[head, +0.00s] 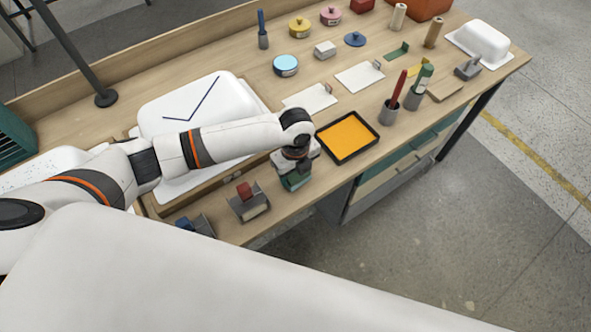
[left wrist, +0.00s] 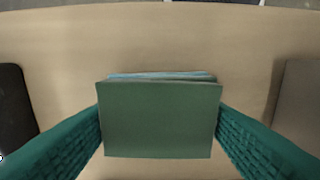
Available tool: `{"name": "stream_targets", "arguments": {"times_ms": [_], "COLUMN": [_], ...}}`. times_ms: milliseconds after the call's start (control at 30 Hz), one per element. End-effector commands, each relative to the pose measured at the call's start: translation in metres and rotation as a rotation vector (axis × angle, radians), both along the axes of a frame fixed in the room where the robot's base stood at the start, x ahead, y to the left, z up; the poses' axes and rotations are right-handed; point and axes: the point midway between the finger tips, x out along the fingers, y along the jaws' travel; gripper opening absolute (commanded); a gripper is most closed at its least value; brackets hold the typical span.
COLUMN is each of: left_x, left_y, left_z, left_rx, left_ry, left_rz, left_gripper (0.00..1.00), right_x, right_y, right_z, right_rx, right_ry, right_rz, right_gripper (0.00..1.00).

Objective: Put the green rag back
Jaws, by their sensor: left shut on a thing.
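The green rag (left wrist: 160,120) looks like a flat-faced folded block with a pale blue edge along its top in the left wrist view. My left gripper (head: 294,181) is at the front part of the workbench, between the orange tray and the red-topped holder. Its teal fingers in the left wrist view press on the rag's two sides. The wood surface shows behind the rag; I cannot tell whether the rag touches it. In the head view the wrist and fingers mostly hide the rag. My right gripper is not in view.
An orange tray with a black rim (head: 347,137) lies right of the gripper. A grey holder with a red-topped tool (head: 249,202) stands left of it. A white tub shell (head: 215,108) lies behind my arm. Cups (head: 389,113) with upright tools stand farther right.

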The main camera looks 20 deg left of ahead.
Motion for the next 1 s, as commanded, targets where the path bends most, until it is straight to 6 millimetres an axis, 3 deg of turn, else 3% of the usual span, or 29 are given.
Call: {"name": "stream_targets", "arguments": {"times_ms": [33, 67, 167, 567, 1000], "left_x": [0.0, 0.0, 0.0, 0.0, 0.001], "left_y": [0.0, 0.0, 0.0, 0.0, 0.0], "left_z": [-0.003, -0.002, -0.002, 0.006, 0.093], "left_rx": [0.0, 0.0, 0.001, 0.0, -0.002], "left_ry": [0.001, 0.0, 0.001, 0.0, -0.002], "left_rz": [0.0, 0.0, 0.0, 0.0, 0.0], "left_gripper": [0.4, 0.66, 0.82, 0.83, 0.83], "right_x": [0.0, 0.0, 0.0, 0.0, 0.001], "right_y": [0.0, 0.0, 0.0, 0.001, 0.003], "right_z": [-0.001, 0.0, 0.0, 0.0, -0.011], "right_rx": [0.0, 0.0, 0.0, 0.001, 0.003], "right_ry": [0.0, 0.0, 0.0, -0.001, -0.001], "right_rz": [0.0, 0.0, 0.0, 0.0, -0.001], "right_gripper": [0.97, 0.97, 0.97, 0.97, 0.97]}}
